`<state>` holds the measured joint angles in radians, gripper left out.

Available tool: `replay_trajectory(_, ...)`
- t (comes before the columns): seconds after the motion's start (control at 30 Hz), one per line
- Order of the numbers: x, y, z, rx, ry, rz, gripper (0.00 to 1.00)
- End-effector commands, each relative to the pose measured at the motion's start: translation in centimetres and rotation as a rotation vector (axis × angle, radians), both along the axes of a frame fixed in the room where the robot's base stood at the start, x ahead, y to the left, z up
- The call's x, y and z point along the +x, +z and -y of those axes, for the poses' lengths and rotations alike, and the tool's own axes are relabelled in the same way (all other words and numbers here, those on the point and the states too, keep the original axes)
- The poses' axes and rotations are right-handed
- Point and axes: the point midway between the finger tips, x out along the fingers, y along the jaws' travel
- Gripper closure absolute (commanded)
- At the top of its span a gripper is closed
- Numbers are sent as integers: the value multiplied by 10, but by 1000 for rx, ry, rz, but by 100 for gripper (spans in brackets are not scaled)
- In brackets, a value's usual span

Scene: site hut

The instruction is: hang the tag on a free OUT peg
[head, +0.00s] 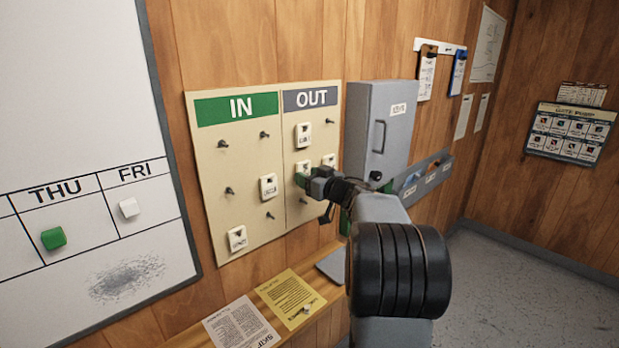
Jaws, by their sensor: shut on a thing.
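The peg board has a green IN column (237,107) on the left and a grey OUT column (312,97) on the right. My gripper (306,180) is at the middle of the OUT column, close to the board, shut on a tag. A white tag (302,167) shows right at the fingertips; its lower part is hidden. Another tag (303,135) hangs at the upper left of OUT, and one (328,160) shows just above my gripper. A bare OUT peg (329,121) is at the top right, and another (303,199) is below my gripper.
Tags hang in the IN column (268,186) and at its bottom (237,239). A grey key cabinet (376,125) stands out from the wall right of the board. Below are a wooden shelf with a yellow sheet (288,292) and a white sheet (240,325).

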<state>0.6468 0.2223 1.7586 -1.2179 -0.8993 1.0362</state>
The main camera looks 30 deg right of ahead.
Motion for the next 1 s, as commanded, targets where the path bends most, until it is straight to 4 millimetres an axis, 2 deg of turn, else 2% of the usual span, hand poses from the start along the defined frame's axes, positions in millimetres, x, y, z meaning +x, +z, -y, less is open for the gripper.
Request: replay_trajectory(1.0,-3,-5,1,0,0,0,67)
